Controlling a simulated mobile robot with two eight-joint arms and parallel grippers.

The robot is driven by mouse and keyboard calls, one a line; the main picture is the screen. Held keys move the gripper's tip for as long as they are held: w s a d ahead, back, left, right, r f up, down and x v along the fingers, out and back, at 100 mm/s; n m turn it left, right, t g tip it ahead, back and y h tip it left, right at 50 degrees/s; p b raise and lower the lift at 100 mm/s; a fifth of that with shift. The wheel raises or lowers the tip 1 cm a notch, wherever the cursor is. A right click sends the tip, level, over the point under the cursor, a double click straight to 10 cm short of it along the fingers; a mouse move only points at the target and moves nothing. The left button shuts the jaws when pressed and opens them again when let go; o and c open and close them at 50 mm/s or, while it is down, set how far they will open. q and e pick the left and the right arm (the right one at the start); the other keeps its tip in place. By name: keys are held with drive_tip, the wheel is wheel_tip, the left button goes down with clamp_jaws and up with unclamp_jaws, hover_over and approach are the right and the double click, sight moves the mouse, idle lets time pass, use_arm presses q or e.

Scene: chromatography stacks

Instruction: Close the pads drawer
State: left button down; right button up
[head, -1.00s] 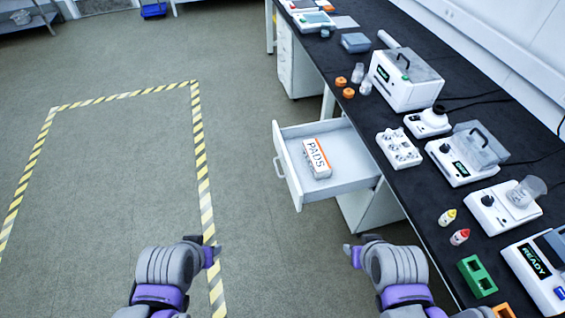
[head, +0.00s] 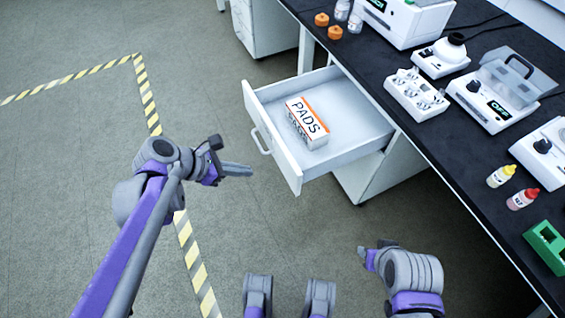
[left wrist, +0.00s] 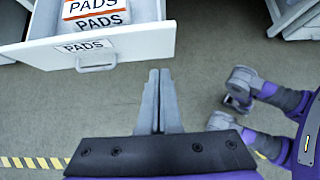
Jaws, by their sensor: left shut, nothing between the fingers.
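The pads drawer (head: 345,108) is pulled out from under the bench in the head view, with a white box marked PADS (head: 307,122) inside. Its front has a white handle (head: 260,140); a PADS label (left wrist: 84,46) shows on the front in the left wrist view. My left gripper (head: 250,170) is shut and empty, just left of the drawer front and apart from it, pointing toward it. In the left wrist view its fingers (left wrist: 160,75) are together below and right of the handle (left wrist: 97,64). My right gripper (head: 366,250) is low, in front of the bench; its finger opening cannot be made out.
The black bench top (head: 480,185) carries a white vial rack (head: 416,95), several instruments, dropper bottles (head: 502,176) and a green block (head: 547,245). Another drawer unit (head: 265,25) stands further back. The floor left of the drawer is clear, with striped tape (head: 185,240).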

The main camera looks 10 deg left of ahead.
sight(292, 168)
use_arm(q)
drive_tip(key=b+x, duration=0.1)
drive_tip(key=x, duration=0.3)
drive_tip(key=d+r+b+x, duration=0.1)
drive_tip(key=x, duration=0.3)
drive_tip(key=b+x, duration=0.1)
drive_tip(key=x, duration=0.3)
drive_tip(key=shift+w+d+r+b, duration=0.2)
drive_tip(key=shift+w+r+b, duration=0.05)
drive_tip(key=shift+b, duration=0.15)
drive_tip(key=shift+w+d+r, duration=0.1)
drive_tip(key=shift+w+d, duration=0.25)
drive_tip(key=shift+d, duration=0.1)
drive_tip(key=shift+w+d, duration=0.25)
drive_tip(key=shift+d, duration=0.2)
drive_tip(key=w+d+p, duration=0.1)
drive_tip(key=w+d, duration=0.5)
drive_tip(key=d, duration=0.3)
drive_tip(key=w+d+p, duration=0.1)
drive_tip(key=w+d, duration=0.6)
drive_tip(key=d, duration=0.3)
drive_tip(key=w+d+p, duration=0.1)
drive_tip(key=w+d, duration=0.5)
drive_tip(key=d, duration=0.3)
drive_tip(key=shift+w+d, duration=0.15)
drive_tip(key=shift+d, duration=0.15)
drive_tip(key=shift+w+d+r, duration=0.1)
